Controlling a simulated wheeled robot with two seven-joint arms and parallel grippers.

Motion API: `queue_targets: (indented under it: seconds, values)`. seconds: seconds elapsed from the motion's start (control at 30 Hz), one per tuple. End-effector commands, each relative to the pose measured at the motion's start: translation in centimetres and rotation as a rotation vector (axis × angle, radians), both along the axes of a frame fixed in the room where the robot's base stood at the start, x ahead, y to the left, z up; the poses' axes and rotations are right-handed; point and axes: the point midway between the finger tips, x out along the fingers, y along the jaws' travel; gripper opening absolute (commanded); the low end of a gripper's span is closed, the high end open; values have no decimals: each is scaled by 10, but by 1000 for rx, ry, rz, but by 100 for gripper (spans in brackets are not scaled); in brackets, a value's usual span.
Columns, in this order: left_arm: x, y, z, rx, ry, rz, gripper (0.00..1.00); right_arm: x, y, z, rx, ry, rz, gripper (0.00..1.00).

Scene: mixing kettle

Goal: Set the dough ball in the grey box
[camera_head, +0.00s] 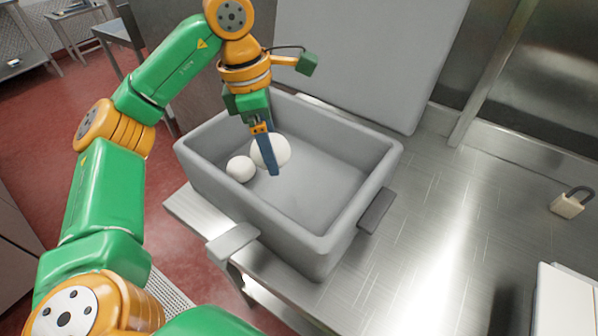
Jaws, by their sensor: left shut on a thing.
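The grey box (372,212) stands open on the steel table. A small white dough ball (240,169) lies inside it near the left wall. My left gripper (268,160) reaches down over the inside of the box. It is shut on a larger-looking white dough ball (283,150), partly hidden behind the blue finger. This ball is beside the other ball; I cannot tell whether it touches the floor of the box. My right gripper is not in view.
A grey lid or panel (368,55) stands upright behind the box. A padlock (569,203) lies on the steel table (440,215) at the right. A white object (565,300) is at the lower right. The table between is clear.

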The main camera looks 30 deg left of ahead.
Motion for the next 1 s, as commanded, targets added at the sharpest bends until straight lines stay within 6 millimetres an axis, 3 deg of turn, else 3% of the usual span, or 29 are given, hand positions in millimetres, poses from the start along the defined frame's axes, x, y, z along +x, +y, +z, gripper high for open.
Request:
queue_targets:
  seconds: [0.1,0.43,0.83,0.87,0.9,1.0]
  values:
    - [-1,1,-34,-1,6,13,22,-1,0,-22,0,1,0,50]
    - [-2,1,-93,2,5,14,22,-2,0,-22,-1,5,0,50]
    - [-1,0,-104,1,1,10,22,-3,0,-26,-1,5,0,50]
    - [-1,0,-104,1,1,10,92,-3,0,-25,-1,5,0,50]
    - [-1,0,-103,1,1,10,100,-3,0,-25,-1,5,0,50]
    - [-1,0,-103,1,2,10,100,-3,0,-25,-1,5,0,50]
